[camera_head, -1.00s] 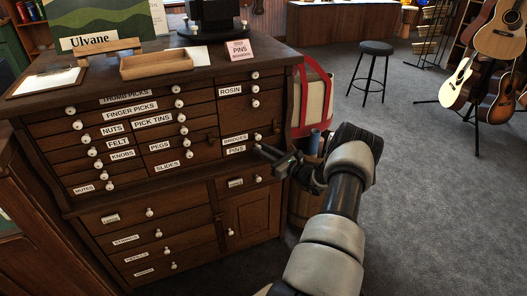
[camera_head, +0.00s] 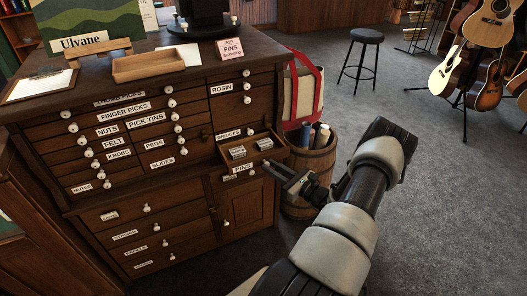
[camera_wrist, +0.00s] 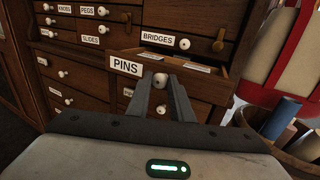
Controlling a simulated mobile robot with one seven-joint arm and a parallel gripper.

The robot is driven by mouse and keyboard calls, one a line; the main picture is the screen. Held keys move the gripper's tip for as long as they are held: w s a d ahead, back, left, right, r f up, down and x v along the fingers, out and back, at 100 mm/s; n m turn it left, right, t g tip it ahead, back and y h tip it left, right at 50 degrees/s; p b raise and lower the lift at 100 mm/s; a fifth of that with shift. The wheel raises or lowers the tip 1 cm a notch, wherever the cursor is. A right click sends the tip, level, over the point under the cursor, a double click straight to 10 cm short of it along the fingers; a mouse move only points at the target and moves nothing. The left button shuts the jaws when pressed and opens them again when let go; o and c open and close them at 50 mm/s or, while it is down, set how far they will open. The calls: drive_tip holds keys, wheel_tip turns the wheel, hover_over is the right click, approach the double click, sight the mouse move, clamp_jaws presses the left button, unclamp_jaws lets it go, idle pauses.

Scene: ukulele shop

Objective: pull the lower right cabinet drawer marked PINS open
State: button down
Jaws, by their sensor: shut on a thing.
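The PINS drawer (camera_head: 247,163) at the lower right of the cabinet's upper part is pulled partway out, with small flat items inside. Its label reads PINS; it also shows in the wrist view (camera_wrist: 126,66). My gripper (camera_head: 268,165) is in front of the drawer and shut on its white knob (camera_wrist: 160,79). In the wrist view the two fingers lie either side of the knob. The BRIDGES drawer (camera_wrist: 166,40) just above is closed.
A wooden barrel (camera_head: 313,165) with rolls in it stands right of the cabinet, close to my gripper. A red-trimmed bag (camera_head: 305,90) is behind it. A wooden tray (camera_head: 150,66) and a PINS sign (camera_head: 229,49) are on the cabinet top.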

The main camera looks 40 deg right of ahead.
drive_tip(key=s+a+p, duration=0.1)
drive_tip(key=s+a, duration=0.2)
drive_tip(key=s, duration=0.8)
drive_tip(key=shift+s, duration=0.4)
drive_tip(key=c, duration=1.6)
unclamp_jaws()
drive_tip(key=shift+d, duration=0.1)
drive_tip(key=s+d, duration=0.1)
drive_tip(key=s, duration=1)
drive_tip(key=s+d, duration=0.1)
drive_tip(key=s, duration=0.5)
drive_tip(key=shift+s+d+p, duration=0.1)
drive_tip(key=shift+d+p, duration=0.2)
drive_tip(key=shift+p, duration=0.1)
